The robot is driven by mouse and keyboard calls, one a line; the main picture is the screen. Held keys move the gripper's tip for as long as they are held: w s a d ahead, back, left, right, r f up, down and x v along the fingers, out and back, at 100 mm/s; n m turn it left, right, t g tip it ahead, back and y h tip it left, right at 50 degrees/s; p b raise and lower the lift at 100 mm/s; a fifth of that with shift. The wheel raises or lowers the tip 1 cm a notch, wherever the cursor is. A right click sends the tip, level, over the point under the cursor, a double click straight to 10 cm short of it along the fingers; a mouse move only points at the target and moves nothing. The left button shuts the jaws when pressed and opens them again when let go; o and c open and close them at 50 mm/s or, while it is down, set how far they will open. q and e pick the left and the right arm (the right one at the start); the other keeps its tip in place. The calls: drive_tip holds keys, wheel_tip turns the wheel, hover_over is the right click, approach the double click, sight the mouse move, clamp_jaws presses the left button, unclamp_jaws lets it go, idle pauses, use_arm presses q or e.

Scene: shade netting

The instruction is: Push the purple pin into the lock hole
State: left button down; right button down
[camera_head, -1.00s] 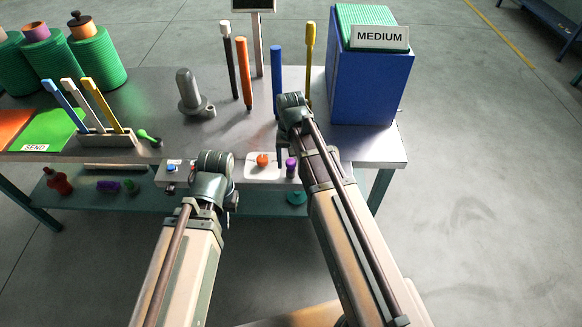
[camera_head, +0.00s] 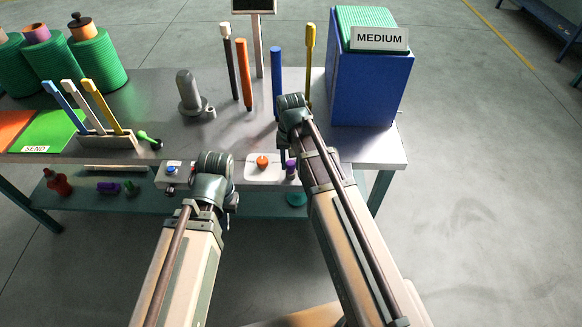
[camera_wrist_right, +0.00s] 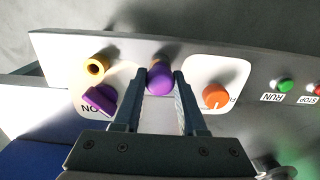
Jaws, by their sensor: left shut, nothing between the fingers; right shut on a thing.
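The purple pin (camera_wrist_right: 160,78) shows as a rounded purple head at the front panel, between the two fingertips of my right gripper (camera_wrist_right: 160,88), which is shut on it. In the head view the pin (camera_head: 291,167) stands out just below my right gripper (camera_head: 284,156), partly beside the arm. A yellow ring (camera_wrist_right: 97,66) with a dark centre sits left of the pin; I cannot tell whether it is the lock hole. How deep the pin sits is hidden. My left gripper (camera_head: 232,203) is low in front of the bench, shut and empty, with its fingers mostly hidden.
A purple block-like part (camera_wrist_right: 100,97) is below the yellow ring. An orange knob (camera_wrist_right: 216,96) on a white plate is close to the right finger. A green RUN button (camera_wrist_right: 284,86) is further right. A blue box (camera_head: 370,85) and upright rods stand on the bench.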

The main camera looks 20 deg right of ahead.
sight(291, 163)
drive_tip(key=shift+r+p, duration=0.75)
drive_tip(key=shift+r, duration=0.05)
drive_tip(key=shift+r+p, duration=1.85)
drive_tip(key=shift+r, duration=0.05)
wheel_tip(291, 163, up, 4)
drive_tip(key=p, duration=0.4)
drive_tip(key=shift+d, duration=0.1)
